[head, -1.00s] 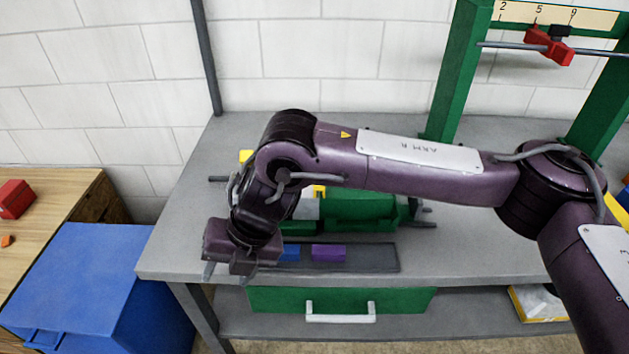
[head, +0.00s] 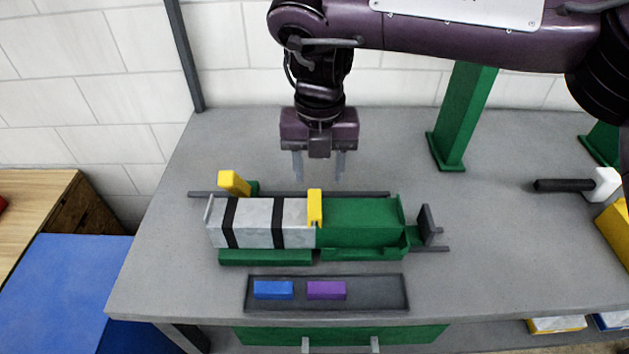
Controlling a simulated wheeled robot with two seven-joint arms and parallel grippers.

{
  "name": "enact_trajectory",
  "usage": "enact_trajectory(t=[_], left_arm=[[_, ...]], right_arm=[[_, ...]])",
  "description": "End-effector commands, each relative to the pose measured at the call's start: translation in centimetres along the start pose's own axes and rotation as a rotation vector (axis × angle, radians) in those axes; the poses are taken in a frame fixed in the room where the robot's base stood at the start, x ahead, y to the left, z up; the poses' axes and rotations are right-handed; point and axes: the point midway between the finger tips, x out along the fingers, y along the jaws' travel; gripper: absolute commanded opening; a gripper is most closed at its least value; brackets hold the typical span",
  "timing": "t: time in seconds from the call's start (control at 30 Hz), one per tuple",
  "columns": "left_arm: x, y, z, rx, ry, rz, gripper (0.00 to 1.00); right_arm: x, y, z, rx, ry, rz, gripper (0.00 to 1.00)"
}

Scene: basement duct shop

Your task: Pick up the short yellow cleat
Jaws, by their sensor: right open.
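Two yellow pieces show. One yellow block (head: 234,183) stands tilted at the back left of the duct fixture, beside a small green part. The other, a narrow yellow piece (head: 315,207), sits upright across the joint between the grey duct section (head: 258,215) with black bands and the green section (head: 358,222). I cannot tell for sure which is the short yellow cleat. My right gripper (head: 319,166) points down, open and empty, behind and above the fixture, roughly in line with the narrow yellow piece. My left gripper is not in view.
A dark tray (head: 376,292) at the bench front holds a blue block (head: 273,289) and a purple block (head: 326,290). A green post (head: 463,115) stands at the back. A black-handled mallet (head: 603,184) lies right. The grey bench (head: 500,245) is clear right of the fixture.

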Motion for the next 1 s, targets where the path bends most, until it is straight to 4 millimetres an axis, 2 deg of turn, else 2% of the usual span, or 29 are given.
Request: enact_trajectory(t=[0.17,0.4,0.5,0.7,0.87,0.97,1.0], left_arm=[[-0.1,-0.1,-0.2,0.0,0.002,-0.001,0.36],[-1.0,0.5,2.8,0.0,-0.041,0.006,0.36],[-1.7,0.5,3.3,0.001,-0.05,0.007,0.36],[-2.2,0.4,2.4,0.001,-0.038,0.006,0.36],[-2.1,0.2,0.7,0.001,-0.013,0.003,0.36],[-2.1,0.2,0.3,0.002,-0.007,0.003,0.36],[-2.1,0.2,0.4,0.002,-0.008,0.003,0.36]], right_arm=[[0.8,-0.2,0.0,0.002,0.001,-0.005,0.48],[3.4,0.1,-0.4,0.0,0.002,-0.005,0.48],[4.8,0.5,-0.9,0.0,0.003,-0.005,0.48],[7.3,0.7,-1.0,0.002,0.001,-0.003,0.48],[7.7,0.7,-0.9,0.002,-0.001,-0.003,0.48],[7.7,0.7,-0.9,0.002,-0.001,-0.003,0.48],[7.7,0.7,-0.9,0.002,-0.001,-0.003,0.44]])
